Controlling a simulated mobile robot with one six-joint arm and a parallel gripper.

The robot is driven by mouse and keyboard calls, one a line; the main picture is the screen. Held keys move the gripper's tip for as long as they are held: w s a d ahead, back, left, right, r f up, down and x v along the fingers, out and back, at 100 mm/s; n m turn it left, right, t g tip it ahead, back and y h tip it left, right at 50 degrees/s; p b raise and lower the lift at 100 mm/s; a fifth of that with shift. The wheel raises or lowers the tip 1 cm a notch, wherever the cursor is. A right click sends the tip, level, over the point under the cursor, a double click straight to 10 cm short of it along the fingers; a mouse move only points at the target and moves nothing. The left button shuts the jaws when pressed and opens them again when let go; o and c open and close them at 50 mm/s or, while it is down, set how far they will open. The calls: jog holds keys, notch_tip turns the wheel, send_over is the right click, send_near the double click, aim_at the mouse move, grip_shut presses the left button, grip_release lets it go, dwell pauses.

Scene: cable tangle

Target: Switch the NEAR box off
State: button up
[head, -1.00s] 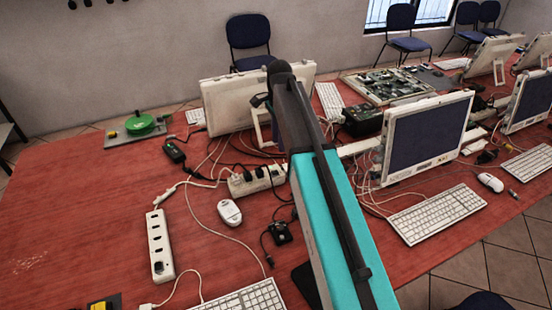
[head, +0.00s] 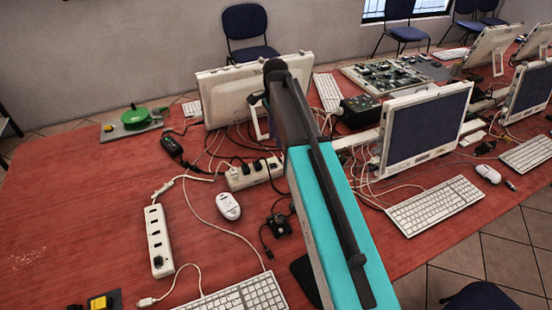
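No label marks a NEAR box. A small yellow box with a dark base (head: 98,303) sits at the bottom left, cut off by the frame edge; its switch cannot be made out. My teal and black arm link crosses the middle of the view. My gripper is not visible.
A green wheel on a plate (head: 137,118) stands at the back left. Cables, a mouse (head: 229,206), a keyboard (head: 240,296) and a small black device (head: 279,225) lie near my arm. Monitors (head: 428,127) and a keyboard (head: 436,206) fill the right. The red table's left part is mostly clear.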

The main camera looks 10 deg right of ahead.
aim_at(276, 164)
jog(key=shift+f+p, duration=1.2)
jog(key=shift+f, duration=4.45)
jog(key=shift+c, duration=0.2)
